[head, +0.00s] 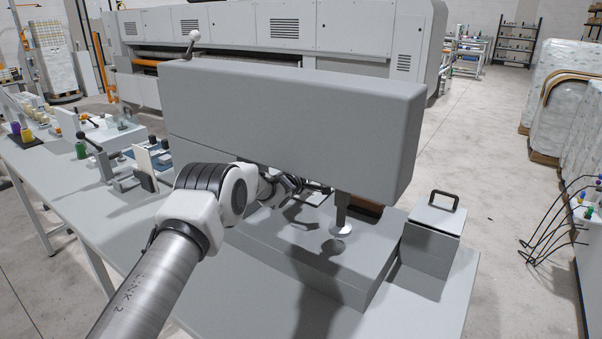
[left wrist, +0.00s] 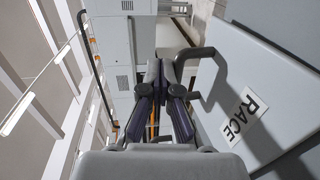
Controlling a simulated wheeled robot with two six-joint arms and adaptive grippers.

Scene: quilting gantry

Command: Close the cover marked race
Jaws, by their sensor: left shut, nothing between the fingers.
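In the left wrist view a grey panel (left wrist: 270,75) fills the right side. It bears a white label (left wrist: 243,117) reading RACE, and a dark bent handle (left wrist: 193,52) stands beside it. My left gripper (left wrist: 164,70) is shut and empty, its fingertips close to the handle; I cannot tell whether they touch. In the head view my left gripper (head: 290,184) is low beside the grey machine head (head: 290,115), partly hidden by it and my arm. The RACE label does not show there. My right gripper is not in view.
A grey box (head: 430,250) with a black-handled lid (head: 437,219) stands on the table's right end. The machine's base (head: 320,255) and a vertical post with a round foot (head: 341,230) are near my arm. Small fixtures (head: 100,160) crowd the table's left side.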

